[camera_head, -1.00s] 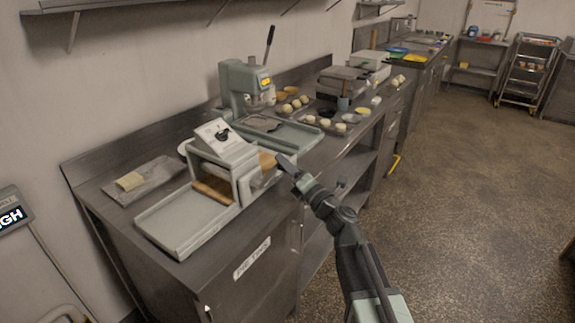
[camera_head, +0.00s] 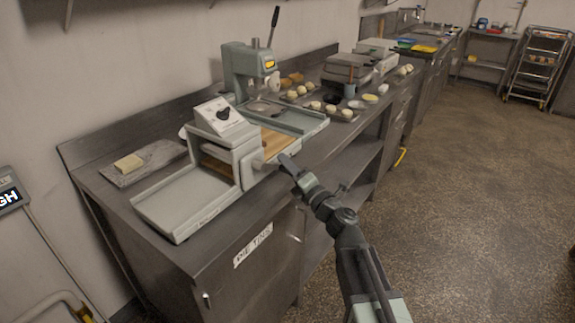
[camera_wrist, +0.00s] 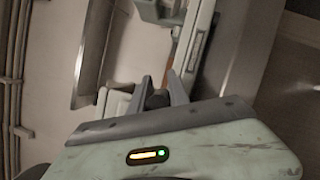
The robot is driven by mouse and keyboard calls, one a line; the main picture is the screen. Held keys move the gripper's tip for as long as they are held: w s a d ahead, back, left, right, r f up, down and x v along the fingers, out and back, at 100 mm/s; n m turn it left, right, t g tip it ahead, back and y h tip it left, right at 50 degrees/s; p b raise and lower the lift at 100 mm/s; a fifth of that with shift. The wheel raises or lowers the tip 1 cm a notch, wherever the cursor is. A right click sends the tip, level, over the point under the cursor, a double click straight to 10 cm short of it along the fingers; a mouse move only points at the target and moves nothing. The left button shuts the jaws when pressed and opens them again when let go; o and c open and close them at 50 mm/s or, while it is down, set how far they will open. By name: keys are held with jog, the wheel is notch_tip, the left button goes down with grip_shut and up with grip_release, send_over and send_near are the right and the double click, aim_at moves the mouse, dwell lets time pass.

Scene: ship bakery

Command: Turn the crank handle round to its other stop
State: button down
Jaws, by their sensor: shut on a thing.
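The crank handle is on the side of a grey dough sheeter (camera_head: 240,150) that faces me. In the head view my gripper (camera_head: 283,158) is at that side and hides most of the handle. In the wrist view a dark grip of the crank handle (camera_wrist: 157,100) sits between the two fingers of my gripper (camera_wrist: 162,88), which are shut on it. A brown sheet (camera_head: 275,142) shows on the far side of the sheeter's rollers. The near tray (camera_head: 185,205) of the sheeter is bare. The crank's exact angle is hard to tell.
The sheeter stands on a steel counter (camera_head: 215,248). A press with a lever (camera_head: 245,70) and trays of dough balls stand behind it. A board with a pale block (camera_head: 129,163) lies at left. The floor (camera_head: 470,200) at right is clear.

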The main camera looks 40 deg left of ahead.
jog(key=shift+s+d+f+b, duration=0.2)
jog(key=shift+f+b, duration=0.1)
jog(key=shift+f, duration=0.1)
jog(key=shift+s+f, duration=0.1)
jog(key=shift+s, duration=0.05)
jog(key=c, duration=1.3)
grip_release()
jog(key=shift+a+f, duration=0.1)
jog(key=shift+f, duration=0.05)
jog(key=shift+o, duration=0.2)
jog(key=shift+w, duration=0.2)
jog(key=shift+s+a, duration=0.1)
jog(key=shift+s, duration=0.05)
jog(key=b+v, duration=0.1)
jog(key=v, duration=0.7)
jog(key=shift+w, duration=0.25)
